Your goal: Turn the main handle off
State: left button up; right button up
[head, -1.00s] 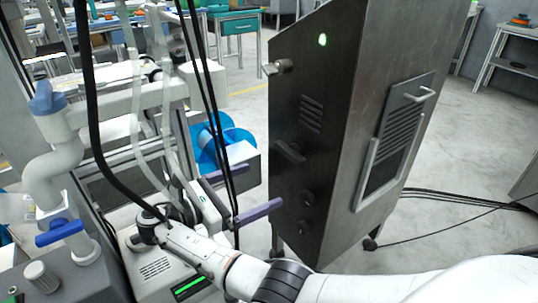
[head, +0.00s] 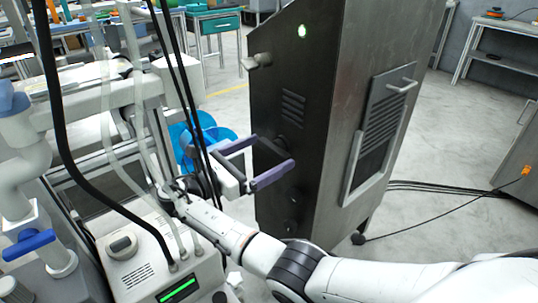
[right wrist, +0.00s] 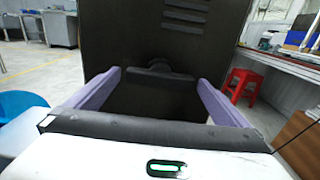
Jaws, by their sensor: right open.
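In the head view the handle is largely lost against the dark panel behind my gripper. My right gripper (head: 274,150), with purple fingers, is open and empty, pointing at the front face around the handle's height. The fingers appear apart from the handle. My left gripper is not in view.
A latch knob (head: 258,60) sticks out at the cabinet's upper front edge. Black cables hang close to my right gripper. A white machine (head: 140,262) with a green display and pipes with blue valve handles (head: 28,243) stand at left. A red stool (right wrist: 244,85) stands at right.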

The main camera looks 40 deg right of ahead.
jog(key=c, duration=0.9)
